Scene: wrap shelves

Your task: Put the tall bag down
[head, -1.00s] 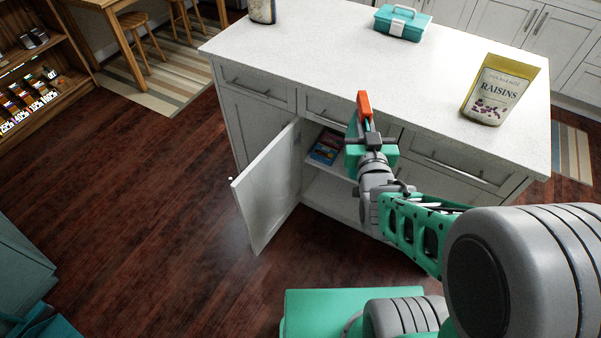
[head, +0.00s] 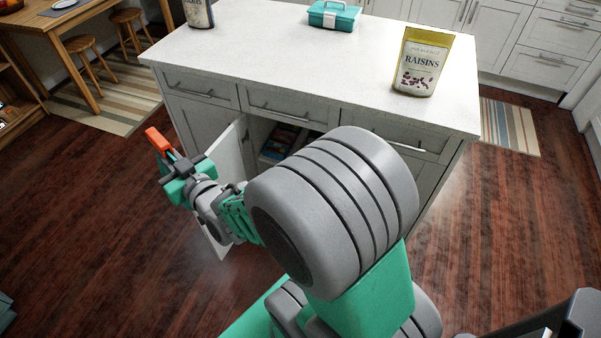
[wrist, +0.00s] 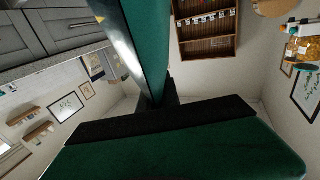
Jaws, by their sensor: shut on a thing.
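My gripper (head: 166,160) is shut at the end of my arm, left of the open cabinet door in the head view. A narrow orange thing (head: 158,140) shows at its tip; I cannot make out its full shape or tell whether it is a bag. In the wrist view a dark green upright slab (wrist: 152,45) rises in front of the camera, and what it belongs to is unclear. A tall yellow and white bag marked RAISINS (head: 420,68) stands upright on the white island counter (head: 290,55), apart from my gripper.
The cabinet door (head: 232,148) stands open, close to my gripper. Packets (head: 282,142) lie inside the cabinet. Much of the counter's middle is clear. Stools (head: 88,60) stand at far left.

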